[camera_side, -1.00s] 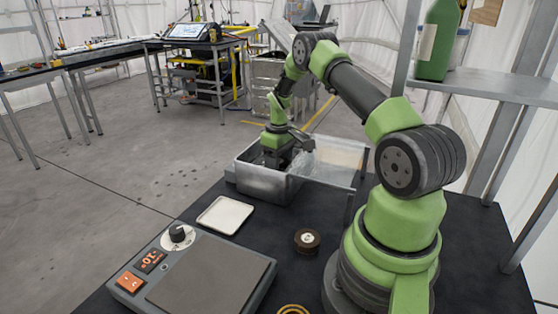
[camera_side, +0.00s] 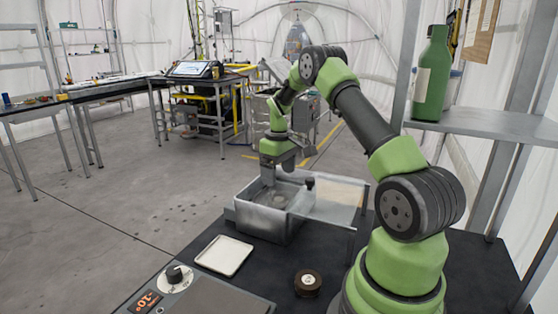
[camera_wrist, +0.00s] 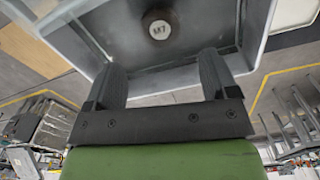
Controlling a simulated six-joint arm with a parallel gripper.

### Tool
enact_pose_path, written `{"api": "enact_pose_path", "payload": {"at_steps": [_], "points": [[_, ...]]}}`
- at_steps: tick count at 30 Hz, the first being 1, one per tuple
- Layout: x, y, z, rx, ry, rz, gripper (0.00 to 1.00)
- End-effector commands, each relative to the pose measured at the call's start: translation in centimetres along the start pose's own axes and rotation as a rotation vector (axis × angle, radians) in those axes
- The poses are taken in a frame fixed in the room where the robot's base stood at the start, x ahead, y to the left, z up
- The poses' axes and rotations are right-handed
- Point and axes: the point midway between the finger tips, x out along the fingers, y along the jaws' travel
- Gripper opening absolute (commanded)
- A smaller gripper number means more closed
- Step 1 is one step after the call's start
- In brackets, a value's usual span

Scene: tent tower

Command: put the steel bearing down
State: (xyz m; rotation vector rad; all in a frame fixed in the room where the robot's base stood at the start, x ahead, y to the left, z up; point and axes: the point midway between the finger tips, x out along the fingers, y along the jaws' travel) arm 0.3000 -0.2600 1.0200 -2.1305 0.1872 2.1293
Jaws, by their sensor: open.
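A round grey piece marked "M7" (camera_wrist: 159,27), which seems to be the steel bearing, lies on the floor of a metal bin (camera_side: 265,218). In the side view it is only faintly made out inside the bin. My gripper (camera_side: 276,180) is above the bin. In the wrist view its two dark fingers (camera_wrist: 162,75) are spread apart with nothing between them, and the round piece is beyond their tips, apart from them.
A clear lid or panel with a black knob (camera_side: 309,183) is at the bin's right side. A green bottle (camera_side: 433,80) stands on a shelf.

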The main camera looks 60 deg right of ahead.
Motion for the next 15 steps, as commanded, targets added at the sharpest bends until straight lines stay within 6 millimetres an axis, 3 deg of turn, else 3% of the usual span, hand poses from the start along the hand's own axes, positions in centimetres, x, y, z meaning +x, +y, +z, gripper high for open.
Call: {"api": "enact_pose_path", "payload": {"at_steps": [3,10,13,15], "points": [[-2.1,0.0,0.0,0.001,0.003,0.002,0.80],[-4.7,-0.7,-0.1,0.001,0.014,0.003,0.80],[-7.3,-2.8,-0.3,0.007,0.053,0.011,0.80],[-9.8,-5.3,-0.1,0.015,0.100,0.013,0.80]]}}
